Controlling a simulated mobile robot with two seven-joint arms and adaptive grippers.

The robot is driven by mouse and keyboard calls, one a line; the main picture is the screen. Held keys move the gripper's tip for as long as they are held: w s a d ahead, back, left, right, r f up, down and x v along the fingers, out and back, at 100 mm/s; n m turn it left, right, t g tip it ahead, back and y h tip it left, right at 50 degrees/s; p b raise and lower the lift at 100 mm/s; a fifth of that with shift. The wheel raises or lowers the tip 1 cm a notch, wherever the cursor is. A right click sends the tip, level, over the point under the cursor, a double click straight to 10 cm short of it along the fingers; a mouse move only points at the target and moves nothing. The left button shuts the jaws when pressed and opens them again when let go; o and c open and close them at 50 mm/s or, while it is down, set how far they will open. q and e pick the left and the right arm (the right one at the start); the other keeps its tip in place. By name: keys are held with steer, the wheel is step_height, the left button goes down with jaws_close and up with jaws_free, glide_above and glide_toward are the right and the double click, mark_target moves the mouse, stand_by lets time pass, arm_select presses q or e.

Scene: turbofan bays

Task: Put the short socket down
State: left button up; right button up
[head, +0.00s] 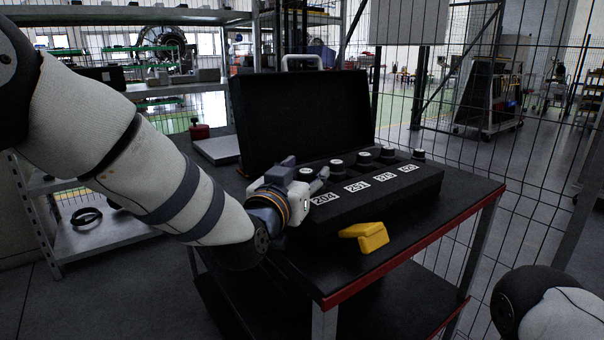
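An open black case (415,190) stands on the dark table, lid raised at the back. Several dark sockets with pale tops stand in a row in it, among them one at the left (306,173), one beside it (336,166) and one at the right end (419,155). I cannot tell which is the short socket. My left gripper (322,180) is at the left end of the case, over its front edge near the leftmost socket. Its fingers are small and partly hidden, so I cannot see whether they hold anything. My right gripper is out of view.
A yellow block-like object (366,237) lies on the table (335,277) in front of the case. White number labels run along the case front. The table's front right has free room. Shelving (180,90) stands behind at left, and a wire fence behind at right.

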arm_select(q)
steer(key=shift+s+a+r, duration=0.1)
steer(key=shift+s, duration=0.05)
steer(key=p+v, duration=0.1)
steer(key=v, duration=0.4)
steer(key=p+v, duration=0.1)
steer(key=v, duration=0.5)
steer(key=shift+r, duration=0.25)
steer(key=shift+s+a+f, duration=0.15)
steer(key=shift+s, duration=0.15)
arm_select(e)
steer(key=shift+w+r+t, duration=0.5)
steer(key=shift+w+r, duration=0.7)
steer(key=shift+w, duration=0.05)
